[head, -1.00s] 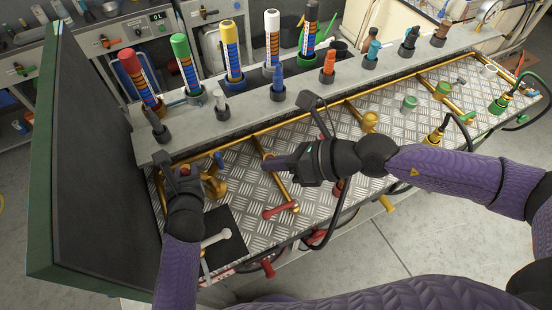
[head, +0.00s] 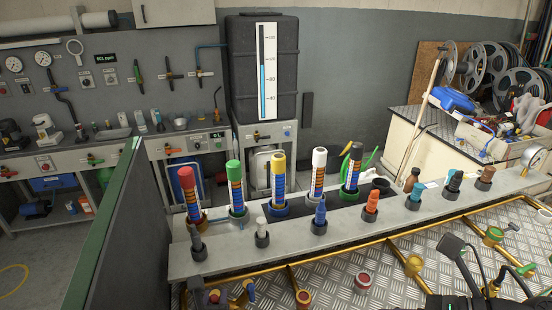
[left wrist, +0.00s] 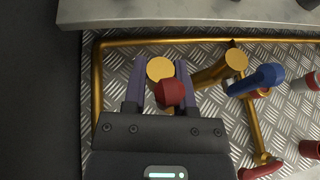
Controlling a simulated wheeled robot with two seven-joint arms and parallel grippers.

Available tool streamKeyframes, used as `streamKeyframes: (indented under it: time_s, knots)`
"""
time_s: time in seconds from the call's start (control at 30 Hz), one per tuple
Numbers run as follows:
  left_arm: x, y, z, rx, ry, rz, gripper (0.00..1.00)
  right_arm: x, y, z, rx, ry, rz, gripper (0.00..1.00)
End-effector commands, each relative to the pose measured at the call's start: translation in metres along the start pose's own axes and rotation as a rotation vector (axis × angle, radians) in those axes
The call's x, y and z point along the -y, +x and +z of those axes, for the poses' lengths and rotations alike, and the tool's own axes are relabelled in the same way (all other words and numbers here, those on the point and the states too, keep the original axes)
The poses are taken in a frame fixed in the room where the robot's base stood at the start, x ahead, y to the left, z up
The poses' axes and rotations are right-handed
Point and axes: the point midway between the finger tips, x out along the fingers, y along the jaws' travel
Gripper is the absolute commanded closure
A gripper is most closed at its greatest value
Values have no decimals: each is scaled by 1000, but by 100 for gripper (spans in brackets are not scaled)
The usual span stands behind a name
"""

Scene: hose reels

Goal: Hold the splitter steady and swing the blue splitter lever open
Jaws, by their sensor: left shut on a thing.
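The brass splitter (left wrist: 205,77) stands on the ribbed metal bench top, with a round yellow end (left wrist: 160,69) and a red knob (left wrist: 170,93). My left gripper (left wrist: 161,78) is shut on the splitter, its purple fingers on both sides of the yellow end. The blue splitter lever (left wrist: 262,78) lies to the right of the fingers, apart from them. In the head view the lever (head: 250,288) shows at the bottom edge, and my left gripper (head: 213,297) is mostly cut off. My right arm's black parts show at the bottom right; its fingers cannot be made out.
A grey shelf (head: 330,228) with several coloured markers and caps runs behind the splitter. A dark green-edged panel (head: 110,240) stands at the left. Brass pipes (head: 340,259) cross the bench top. A red lever (left wrist: 262,168) lies to the right of the left gripper.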

Motion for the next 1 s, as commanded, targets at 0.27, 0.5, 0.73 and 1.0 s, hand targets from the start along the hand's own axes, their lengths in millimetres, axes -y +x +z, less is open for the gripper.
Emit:
streamKeyframes:
  time_s: [0.27, 0.5, 0.73, 1.0]
  knots:
    - [0, 0, 0, 1, 0, 0, 40, 0, 0, 0, 1, 0, 0, 100]
    - [0, 0, 0, 1, 0, 0, 25, 0, 0, 0, 1, 0, 0, 100]
    - [-1, -24, -1, -1, 2, 1, 25, 0, 0, 0, 1, 0, 0, 100]
    - [0, -98, -1, -3, 0, -1, 25, 0, 0, 0, 1, 1, 0, 100]
